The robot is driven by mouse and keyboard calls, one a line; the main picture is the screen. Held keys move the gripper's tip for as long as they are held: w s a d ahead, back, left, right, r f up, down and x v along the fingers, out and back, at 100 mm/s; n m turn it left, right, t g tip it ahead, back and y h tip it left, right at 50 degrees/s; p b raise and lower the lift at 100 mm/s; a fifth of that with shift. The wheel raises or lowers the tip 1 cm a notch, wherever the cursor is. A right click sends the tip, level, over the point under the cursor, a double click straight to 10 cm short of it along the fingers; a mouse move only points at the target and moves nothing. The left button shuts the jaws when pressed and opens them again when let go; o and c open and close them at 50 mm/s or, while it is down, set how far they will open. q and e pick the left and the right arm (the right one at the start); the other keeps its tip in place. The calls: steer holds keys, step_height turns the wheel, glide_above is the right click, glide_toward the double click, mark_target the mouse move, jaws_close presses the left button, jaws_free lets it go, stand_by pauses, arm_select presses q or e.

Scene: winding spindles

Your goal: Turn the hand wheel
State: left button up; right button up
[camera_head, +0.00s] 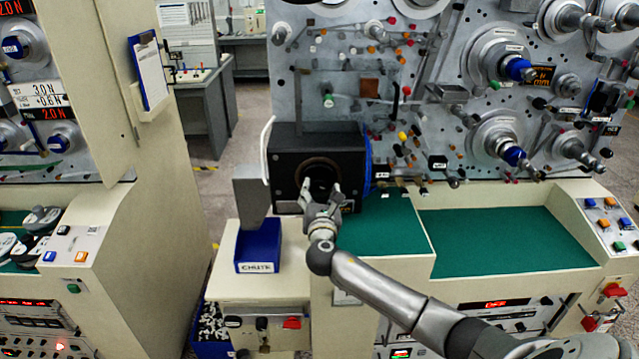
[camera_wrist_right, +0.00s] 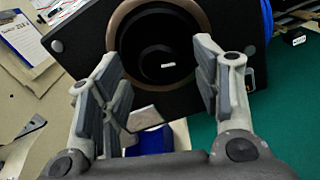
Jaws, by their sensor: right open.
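A black box-shaped unit (camera_head: 287,151) stands on the machine's ledge, with a round opening ringed in brown on its front. The hand wheel appears to be the dark round part (camera_wrist_right: 165,62) inside that ring in the right wrist view; a small white label sits on it. My right gripper (camera_head: 321,191) is open in front of the ring. In the right wrist view the fingers (camera_wrist_right: 160,75) stand apart to either side of the ring's lower part, with nothing between them. I cannot tell whether they touch it. My left gripper is not in view.
A blue bin marked CHUTE (camera_head: 258,247) sits left of my right gripper, below a grey chute (camera_head: 251,195). Green work mats (camera_head: 500,240) lie clear to the right. The upright panel (camera_head: 400,90) behind carries several spindles and knobs. A beige cabinet (camera_head: 100,80) stands at left.

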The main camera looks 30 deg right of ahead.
mark_target(319, 187)
steer(key=shift+x, duration=1.05)
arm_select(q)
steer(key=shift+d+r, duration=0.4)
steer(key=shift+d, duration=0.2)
arm_select(e)
steer(key=shift+w+d, duration=0.25)
steer(key=shift+w, duration=0.3)
steer(key=c, duration=1)
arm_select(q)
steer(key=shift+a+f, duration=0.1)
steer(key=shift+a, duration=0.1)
arm_select(e)
steer(key=shift+c, duration=0.2)
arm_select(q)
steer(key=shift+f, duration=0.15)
